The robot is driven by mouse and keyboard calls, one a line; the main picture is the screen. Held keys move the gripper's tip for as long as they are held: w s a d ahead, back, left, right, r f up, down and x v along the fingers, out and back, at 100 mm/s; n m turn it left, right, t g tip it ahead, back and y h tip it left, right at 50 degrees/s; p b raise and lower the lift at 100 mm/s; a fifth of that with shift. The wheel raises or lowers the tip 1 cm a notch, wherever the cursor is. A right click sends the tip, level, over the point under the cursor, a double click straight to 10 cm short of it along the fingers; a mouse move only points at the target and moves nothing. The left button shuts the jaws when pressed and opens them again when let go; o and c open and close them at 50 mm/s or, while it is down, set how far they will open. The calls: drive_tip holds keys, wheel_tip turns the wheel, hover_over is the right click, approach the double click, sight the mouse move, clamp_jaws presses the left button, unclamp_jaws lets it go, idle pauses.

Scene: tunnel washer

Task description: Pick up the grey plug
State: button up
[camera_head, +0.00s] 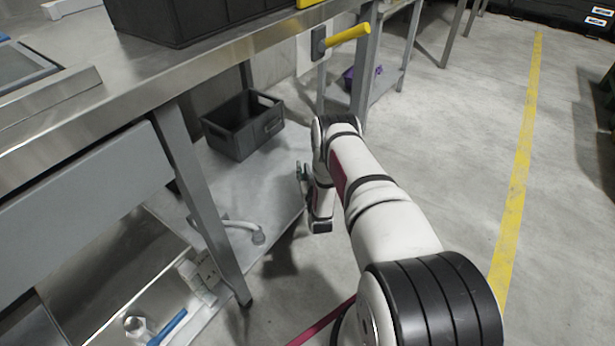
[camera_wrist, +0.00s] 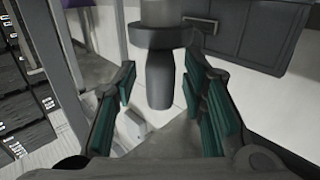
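My gripper (camera_wrist: 160,98) is open, with green pads on its two fingers. In the wrist view a grey, flanged piece that looks like the grey plug (camera_wrist: 159,72) reaches down from the top edge between the fingers. Gaps show on both sides, and the fingers do not seem to touch it. In the head view my gripper (camera_head: 303,172) is low beside the bottom shelf, partly hidden by my wrist. A pale grey, curved piece with a rounded end (camera_head: 258,238) lies on that shelf. I cannot tell whether it is the same plug.
A dark grey crate (camera_head: 236,142) stands on the bottom shelf (camera_head: 277,185), behind my gripper; it appears also in the wrist view (camera_wrist: 255,30). A metal table leg (camera_head: 203,195) stands to the left. The floor right of my arm is clear.

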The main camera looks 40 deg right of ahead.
sight(307, 168)
clamp_jaws()
drive_tip(key=shift+r+p, duration=0.6)
drive_tip(key=shift+r, duration=0.2)
wheel_tip(307, 168, up, 2)
drive_tip(key=shift+r+p, duration=0.1)
drive_tip(key=shift+p, duration=0.55)
drive_tip(key=a+r+p+v, duration=0.1)
drive_tip(key=p+v, duration=0.7)
drive_tip(key=v, duration=0.8)
drive_tip(key=shift+w+a+r, duration=0.15)
drive_tip(key=shift+w+a, duration=0.2)
drive_tip(key=shift+w, duration=0.05)
